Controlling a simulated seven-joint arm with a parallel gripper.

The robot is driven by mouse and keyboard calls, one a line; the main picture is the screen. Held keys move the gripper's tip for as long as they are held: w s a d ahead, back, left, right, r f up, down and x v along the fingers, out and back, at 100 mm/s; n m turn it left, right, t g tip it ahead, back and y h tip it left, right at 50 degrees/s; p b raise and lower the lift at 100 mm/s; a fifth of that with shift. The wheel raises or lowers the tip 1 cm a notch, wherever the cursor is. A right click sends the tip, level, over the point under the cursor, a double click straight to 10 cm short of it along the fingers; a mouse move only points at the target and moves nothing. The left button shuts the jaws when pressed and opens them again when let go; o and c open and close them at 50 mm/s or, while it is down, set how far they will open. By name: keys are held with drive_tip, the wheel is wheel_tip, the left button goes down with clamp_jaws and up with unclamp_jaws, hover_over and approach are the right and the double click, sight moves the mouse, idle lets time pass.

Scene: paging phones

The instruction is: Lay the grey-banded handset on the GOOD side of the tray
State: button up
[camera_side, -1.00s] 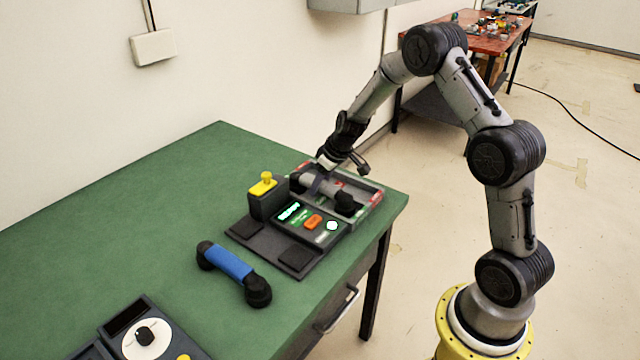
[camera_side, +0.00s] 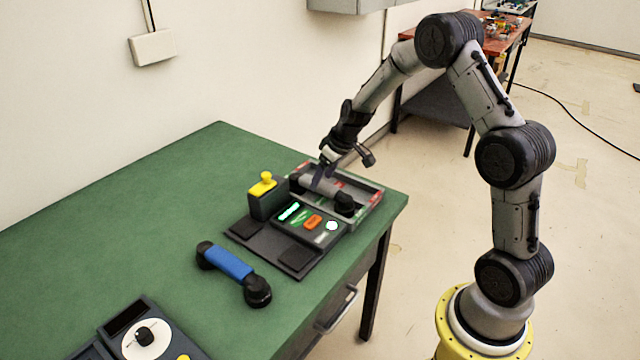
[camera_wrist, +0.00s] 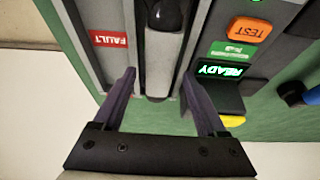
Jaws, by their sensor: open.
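The grey-banded handset (camera_side: 321,187), grey in the middle with black ends, lies in the shallow grey tray (camera_side: 369,207) behind the test unit. In the wrist view the handset (camera_wrist: 160,62) runs lengthwise between my fingers, beside the tray strip with the red FAULT label (camera_wrist: 109,39). A GOOD label on the tray is not readable, and I cannot tell for certain which side the handset is on. My gripper (camera_side: 320,181) is open above the handset. In the wrist view its fingers (camera_wrist: 158,76) stand apart on either side, with visible gaps.
The test unit (camera_side: 312,227) with a lit READY display and an orange TEST button (camera_wrist: 249,30) stands against the tray. A yellow-topped block (camera_side: 265,197) rises at its left. A blue-banded handset (camera_side: 232,265) lies on the green table (camera_side: 150,230). The table's left is clear.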

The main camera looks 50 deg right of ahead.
drive_tip(key=s+a+r, duration=0.4)
drive_tip(key=r, duration=0.4)
drive_tip(key=s+a+r, duration=0.3)
drive_tip(key=s+r, duration=0.2)
drive_tip(key=r, duration=0.2)
drive_tip(key=s+a+r, duration=0.1)
drive_tip(key=s+a, duration=0.2)
drive_tip(key=s, duration=0.4)
drive_tip(key=s+a+r, duration=0.1)
drive_tip(key=s+a, duration=0.2)
drive_tip(key=s, duration=0.5)
drive_tip(key=s+a+r+t, duration=0.1)
drive_tip(key=s+a+r, duration=0.1)
drive_tip(key=s, duration=0.5)
drive_tip(key=shift+s+a, duration=0.15)
drive_tip(key=shift+a, duration=0.5)
